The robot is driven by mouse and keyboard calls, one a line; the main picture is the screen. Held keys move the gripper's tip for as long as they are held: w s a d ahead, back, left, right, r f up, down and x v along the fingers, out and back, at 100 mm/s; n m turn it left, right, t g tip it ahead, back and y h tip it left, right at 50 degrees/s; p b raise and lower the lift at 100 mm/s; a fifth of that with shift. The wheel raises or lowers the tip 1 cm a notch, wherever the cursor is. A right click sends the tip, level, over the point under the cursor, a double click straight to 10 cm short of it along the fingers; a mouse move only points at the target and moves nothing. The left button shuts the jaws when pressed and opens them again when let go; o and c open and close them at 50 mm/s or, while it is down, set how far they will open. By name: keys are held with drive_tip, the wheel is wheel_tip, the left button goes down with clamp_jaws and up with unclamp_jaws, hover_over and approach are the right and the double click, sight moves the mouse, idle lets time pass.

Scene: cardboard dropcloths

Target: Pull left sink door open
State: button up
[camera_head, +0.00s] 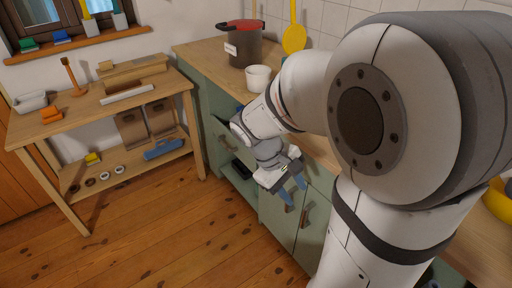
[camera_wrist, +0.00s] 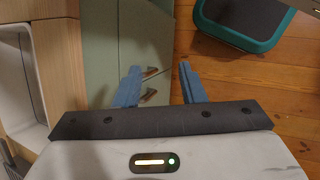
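The green sink cabinet has two doors side by side in the head view: the left sink door (camera_head: 274,218) and the right door (camera_head: 313,238). Both look shut. A brown handle (camera_head: 305,216) is on the right door; the left door's handle is mostly behind my fingers. My gripper (camera_head: 293,190) is in front of the cabinet near the tops of the doors, its blue fingers apart. In the wrist view my gripper (camera_wrist: 159,70) is open, with two brown handles (camera_wrist: 150,73) (camera_wrist: 148,96) showing between or just beyond the fingers. I see no contact with either handle.
The countertop holds a dark pot (camera_head: 244,48) with a red lid and a white cup (camera_head: 258,78). Left of the sink doors, the cabinet has an open recess (camera_head: 238,177). A wooden workbench (camera_head: 100,100) stands at the left. The wooden floor (camera_head: 190,235) before the cabinet is clear.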

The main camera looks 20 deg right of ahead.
drive_tip(key=w+d+f+n+t+h+b, duration=0.15)
drive_tip(key=w+f+n+h+b, duration=0.4)
drive_tip(key=f, duration=0.65)
drive_tip(key=w+d+f+n+t+h+b, duration=0.1)
drive_tip(key=w+f+n+t+h+b, duration=0.2)
drive_tip(key=w+f+b, duration=0.6)
drive_tip(key=w+d+f+n+h+b, duration=0.15)
drive_tip(key=w+f+n+h, duration=0.35)
drive_tip(key=f, duration=0.9)
drive_tip(key=shift+n+y, duration=0.45)
drive_tip(key=shift+n, duration=0.2)
drive_tip(key=d, duration=0.2)
drive_tip(key=w+d+b, duration=0.1)
drive_tip(key=d, duration=0.1)
drive_tip(key=d+b, duration=0.1)
drive_tip(key=d, duration=0.1)
drive_tip(key=shift+w+r, duration=0.2)
drive_tip(key=shift+r, duration=0.15)
drive_tip(key=shift+c, duration=0.5)
clamp_jaws()
